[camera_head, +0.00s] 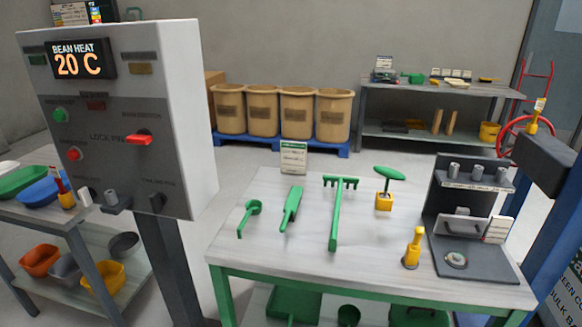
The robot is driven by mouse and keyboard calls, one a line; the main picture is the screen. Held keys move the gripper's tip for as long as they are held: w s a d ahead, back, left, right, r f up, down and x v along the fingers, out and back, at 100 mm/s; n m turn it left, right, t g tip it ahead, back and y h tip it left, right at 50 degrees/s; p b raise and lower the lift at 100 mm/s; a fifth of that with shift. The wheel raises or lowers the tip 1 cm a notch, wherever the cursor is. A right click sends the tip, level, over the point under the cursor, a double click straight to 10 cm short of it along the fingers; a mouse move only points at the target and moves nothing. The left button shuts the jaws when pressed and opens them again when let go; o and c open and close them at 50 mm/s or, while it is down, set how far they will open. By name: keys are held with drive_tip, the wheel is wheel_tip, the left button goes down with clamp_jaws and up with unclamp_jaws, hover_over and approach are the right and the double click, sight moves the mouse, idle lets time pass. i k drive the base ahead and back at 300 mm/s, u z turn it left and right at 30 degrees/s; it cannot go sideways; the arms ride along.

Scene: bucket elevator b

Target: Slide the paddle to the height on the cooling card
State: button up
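A flat green paddle-shaped tool (291,208) lies on the green-edged work table (390,282), between a green scoop (249,215) and a green rake (337,210). A white card with a green header (293,157) stands at the table's back edge; its text is too small to read. Another white card (497,230) leans in a dark stand at the table's right. A red handle (138,139) sticks out from the grey control panel (115,110). I cannot tell which card is the cooling card. My gripper is not in view.
The panel display (81,59) reads BEAN HEAT 20 C. A green-topped tool in a yellow block (385,190) and a yellow bottle-like object (413,248) stand on the table. A dark stand (470,215) fills its right end. Tan bins (297,112) sit behind on a blue pallet.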

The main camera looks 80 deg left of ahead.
sight(460, 224)
drive_tip(key=z, duration=0.45)
drive_tip(key=k, duration=0.2)
drive_tip(key=u, duration=3.25)
drive_tip(key=k, duration=0.7)
drive_tip(key=z, duration=0.25)
drive_tip(key=i, duration=0.95)
drive_tip(key=z, duration=0.1)
